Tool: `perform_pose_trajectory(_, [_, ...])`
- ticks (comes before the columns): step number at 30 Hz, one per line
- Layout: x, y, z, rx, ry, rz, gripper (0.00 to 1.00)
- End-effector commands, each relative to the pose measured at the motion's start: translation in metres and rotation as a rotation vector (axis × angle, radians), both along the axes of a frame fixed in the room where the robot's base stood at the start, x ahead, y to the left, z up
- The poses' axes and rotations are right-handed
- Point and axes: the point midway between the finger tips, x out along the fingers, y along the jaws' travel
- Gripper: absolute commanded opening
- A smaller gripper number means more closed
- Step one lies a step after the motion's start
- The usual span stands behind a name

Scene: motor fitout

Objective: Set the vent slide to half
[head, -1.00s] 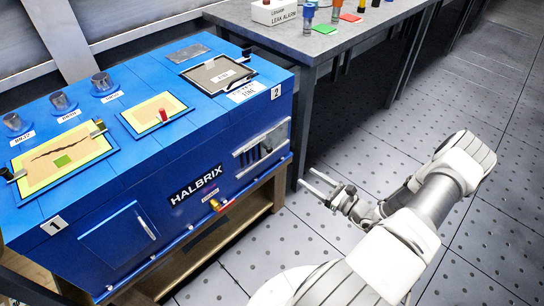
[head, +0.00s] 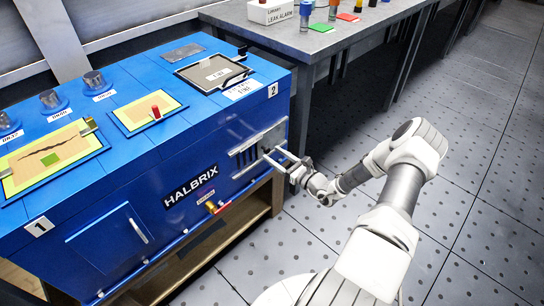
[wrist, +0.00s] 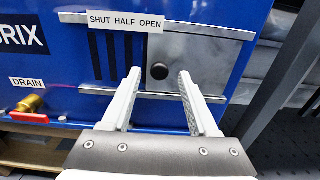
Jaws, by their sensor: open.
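The vent slide is a silver plate (wrist: 205,62) with a round dark knob (wrist: 159,71) near its left edge, on the blue cabinet's end of the front face. A label reading SHUT HALF OPEN (wrist: 125,22) is above it. The knob sits below the OPEN end, and dark vent slots (wrist: 105,55) show uncovered to its left. In the head view the vent (head: 258,146) is partly behind my gripper (head: 272,157). My gripper is open in the wrist view (wrist: 160,76), with its fingers on either side of the knob as seen. I cannot tell whether they touch it.
A drain valve with a red handle (wrist: 28,117) and brass fitting is low on the left. A grey table leg (wrist: 285,75) stands close on the right. The floor behind my gripper is clear.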

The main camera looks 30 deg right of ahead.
Motion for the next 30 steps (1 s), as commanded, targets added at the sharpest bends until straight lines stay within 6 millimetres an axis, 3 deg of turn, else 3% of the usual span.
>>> perform_pose_trajectory(6, [0.015, 0.006, 0.000, 0.001, 0.000, 0.000, 0.60])
perform_pose_trajectory(14, [0.017, 0.006, 0.000, 0.001, 0.000, 0.000, 0.60])
perform_pose_trajectory(24, [0.016, 0.006, 0.000, 0.001, 0.000, 0.000, 0.02])
perform_pose_trajectory(30, [0.016, 0.006, 0.000, 0.001, 0.000, 0.000, 0.00])
